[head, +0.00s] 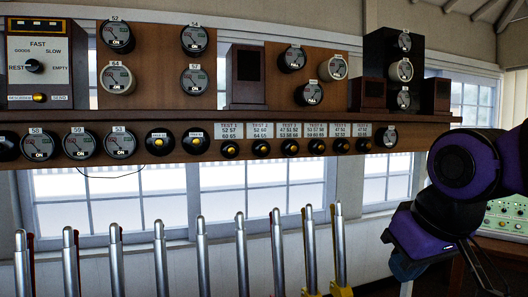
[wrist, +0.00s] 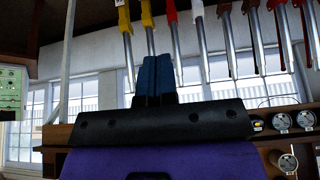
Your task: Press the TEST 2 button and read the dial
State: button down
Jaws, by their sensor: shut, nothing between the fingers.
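The TEST 2 button (head: 261,149) is a small round knob, black with an orange centre, on the wooden shelf's front edge, under the TEST 2 label (head: 260,130). Several round dials line the shelf; one dial (head: 117,36) reads ON, and another dial (head: 386,137) sits at the right end of the button row. Which dial belongs to TEST 2 I cannot tell. My gripper (head: 404,268) hangs low at the right, apart from and below the buttons. In the wrist view my gripper's blue fingers (wrist: 154,75) are together and empty. That view is upside down, with no TEST button clearly visible.
A row of upright steel levers (head: 241,255) stands below the shelf, some with yellow bases. The same levers (wrist: 205,45) hang from the top of the wrist view. Windows (head: 262,190) lie behind. A green panel (head: 507,215) stands at far right.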

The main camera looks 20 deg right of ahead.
aim_at(264, 150)
dwell(0.4)
jog(key=w+a+r+n+t, duration=0.1)
jog(key=w+a+r+n, duration=0.15)
jog(key=w, duration=1.05)
jog(key=w+a+r+n+y, duration=0.15)
jog(key=w+r, duration=0.25)
jog(key=w, duration=0.9)
jog(key=w+a+r+n+t, duration=0.1)
jog(key=w+r+n, duration=0.25)
jog(key=w, duration=0.85)
jog(key=w+d+t+y, duration=0.1)
jog(key=w+d, duration=0.2)
jog(key=w, duration=1)
jog(key=shift+w+t+y, duration=0.2)
jog(key=shift+t+y, duration=0.1)
jog(key=shift+y, duration=0.05)
jog(key=shift+r, duration=0.1)
jog(key=w, duration=0.8)
jog(key=shift+w+a, duration=0.15)
jog(key=shift+w, duration=0.2)
jog(key=shift+w, duration=0.15)
